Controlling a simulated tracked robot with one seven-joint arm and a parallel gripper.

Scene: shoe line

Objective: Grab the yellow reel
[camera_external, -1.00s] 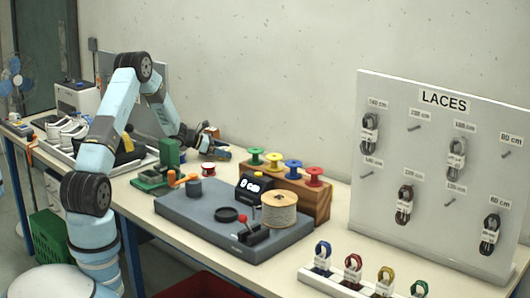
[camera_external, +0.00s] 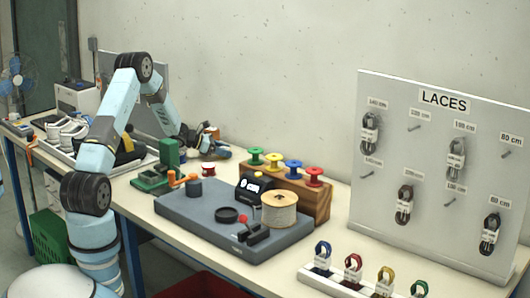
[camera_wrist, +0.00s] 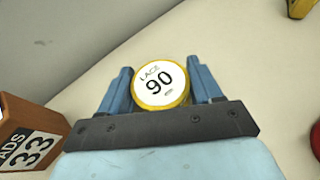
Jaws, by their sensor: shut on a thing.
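In the wrist view a round yellow reel (camera_wrist: 160,84) with a white "LACE 90" label faces the camera. It sits between the two blue fingers of my gripper (camera_wrist: 160,88), which are shut on it. In the external view my gripper (camera_external: 217,153) is low over the bench, behind the green hand press. The held reel cannot be made out there.
A wooden block (camera_wrist: 28,135) marked "33" is close left of my gripper. A red reel (camera_external: 208,169) stands nearby. A wooden rack (camera_external: 305,197) holds green, yellow, blue and red spools to the right. A grey board (camera_external: 215,225) carries a cord spool and counter.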

